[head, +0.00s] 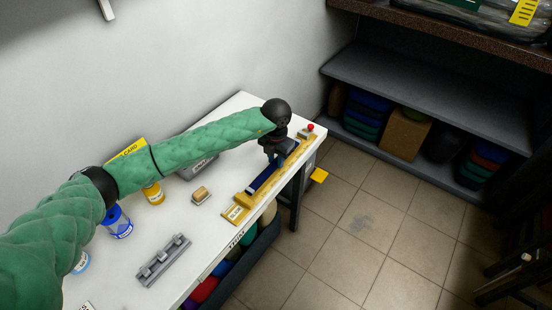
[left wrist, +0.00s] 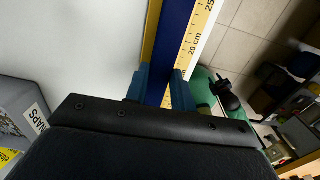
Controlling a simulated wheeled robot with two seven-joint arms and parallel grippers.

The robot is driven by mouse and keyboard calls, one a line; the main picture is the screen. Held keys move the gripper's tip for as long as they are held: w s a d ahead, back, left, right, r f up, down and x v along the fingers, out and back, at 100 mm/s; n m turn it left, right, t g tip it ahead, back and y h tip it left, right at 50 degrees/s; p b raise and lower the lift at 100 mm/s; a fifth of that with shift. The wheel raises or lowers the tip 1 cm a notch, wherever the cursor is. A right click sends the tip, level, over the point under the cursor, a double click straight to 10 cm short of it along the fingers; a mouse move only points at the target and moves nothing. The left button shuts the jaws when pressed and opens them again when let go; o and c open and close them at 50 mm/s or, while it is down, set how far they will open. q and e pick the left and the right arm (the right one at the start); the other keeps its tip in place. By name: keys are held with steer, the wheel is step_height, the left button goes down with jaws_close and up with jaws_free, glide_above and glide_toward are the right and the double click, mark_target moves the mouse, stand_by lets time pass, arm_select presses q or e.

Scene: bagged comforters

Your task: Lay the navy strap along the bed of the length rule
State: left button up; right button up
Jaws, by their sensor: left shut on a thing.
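The length rule (head: 240,208) is a yellow bed with a scale, lying along the right edge of the white table. The navy strap (head: 264,177) lies along the rule's bed, a dark blue band. In the left wrist view the strap (left wrist: 174,32) runs up the picture beside the printed scale (left wrist: 197,40). My left gripper (head: 275,159) is over the rule, shut on the strap. In the left wrist view its blue fingers (left wrist: 160,82) stand one on each side of the strap. The strap's part under the gripper is hidden. My right gripper is not clearly seen.
A grey bin (left wrist: 18,105) labelled SNAPS stands left of the rule. A tan block (head: 201,194), a grey slotted piece (head: 163,260), a yellow jar (head: 154,194) and a blue-labelled jar (head: 118,222) are on the table. A bin of coloured rolls (head: 237,255) stands below its edge. A shelf (head: 430,95) is behind.

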arm_select(q)
steer(key=shift+f+b, duration=0.5)
steer(key=shift+f, duration=0.05)
steer(key=o, duration=1.7)
steer(key=shift+r, duration=0.15)
steer(key=shift+r+p, duration=0.7)
steer(key=shift+r, duration=2.7)
